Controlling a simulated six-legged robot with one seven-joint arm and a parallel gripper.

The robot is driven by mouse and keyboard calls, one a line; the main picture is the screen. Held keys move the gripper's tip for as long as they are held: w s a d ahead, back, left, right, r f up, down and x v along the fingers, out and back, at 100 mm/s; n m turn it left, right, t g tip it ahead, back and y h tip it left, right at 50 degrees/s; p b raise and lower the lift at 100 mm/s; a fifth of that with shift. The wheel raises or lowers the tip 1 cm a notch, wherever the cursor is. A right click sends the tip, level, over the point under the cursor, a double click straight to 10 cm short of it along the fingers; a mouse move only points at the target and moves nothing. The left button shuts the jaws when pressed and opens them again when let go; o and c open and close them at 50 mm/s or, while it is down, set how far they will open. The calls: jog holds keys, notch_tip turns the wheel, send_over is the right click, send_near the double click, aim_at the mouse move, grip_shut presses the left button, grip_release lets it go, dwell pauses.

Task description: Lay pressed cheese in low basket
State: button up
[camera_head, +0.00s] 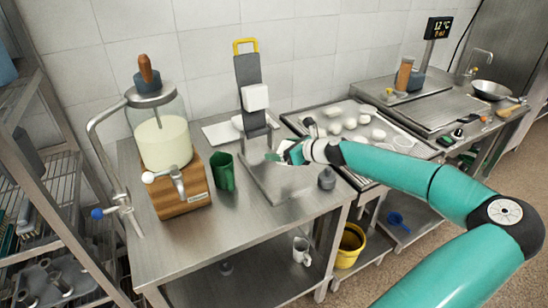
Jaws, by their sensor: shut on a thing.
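My gripper (284,153) is low over the middle of the steel table, in front of a grey upright stand. It is shut on a small pale thing; its shape is mostly hidden by the fingers, and I cannot tell if it is the pressed cheese. A patch of green shows at its tip. A white block (255,97) sits partway up the grey stand (247,72). A dark green container (222,172) stands upright to the left of my gripper. I cannot make out which thing is the low basket.
A glass tank of milky liquid (163,143) on a wooden base stands at the left. A tray (403,141) with several white lumps lies behind my arm. A small grey object (327,179) stands right of my gripper. The table's front (232,226) is clear.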

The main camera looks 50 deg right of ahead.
jog(key=v, duration=0.9)
jog(key=shift+s+a, duration=0.15)
jog(key=shift+a, duration=0.55)
jog(key=shift+s+d, duration=0.1)
